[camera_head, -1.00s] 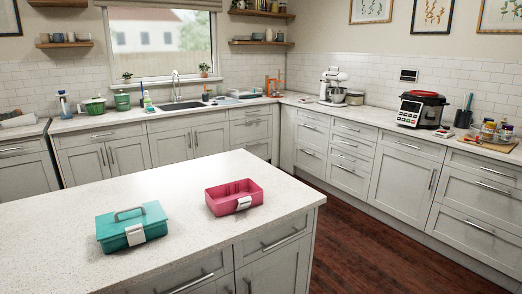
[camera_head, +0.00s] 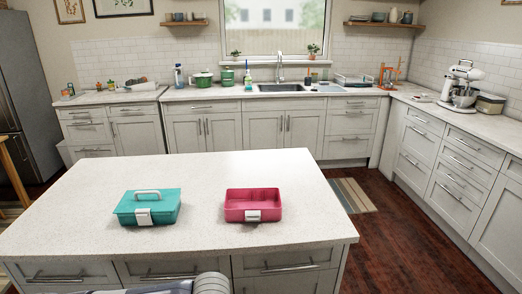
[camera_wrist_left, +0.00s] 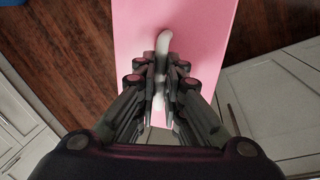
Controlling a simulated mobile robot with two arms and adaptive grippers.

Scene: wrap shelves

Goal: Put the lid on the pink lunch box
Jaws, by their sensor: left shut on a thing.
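The pink lunch box (camera_head: 252,206) sits without a lid on the island countertop in the head view, its inside showing and a white latch at its front. In the left wrist view my left gripper (camera_wrist_left: 160,75) is shut on the white handle (camera_wrist_left: 164,42) of a flat pink lid (camera_wrist_left: 205,25). The lid is held over the wooden floor, away from the counter, and the fingers hide part of the handle. The lid does not show in the head view. My right gripper is not in view.
A closed teal lunch box (camera_head: 148,208) with a white handle stands on the island (camera_head: 200,172), left of the pink box. The countertop around both is clear. Wooden floor (camera_head: 400,240) lies right of the island, with a striped rug (camera_head: 352,196).

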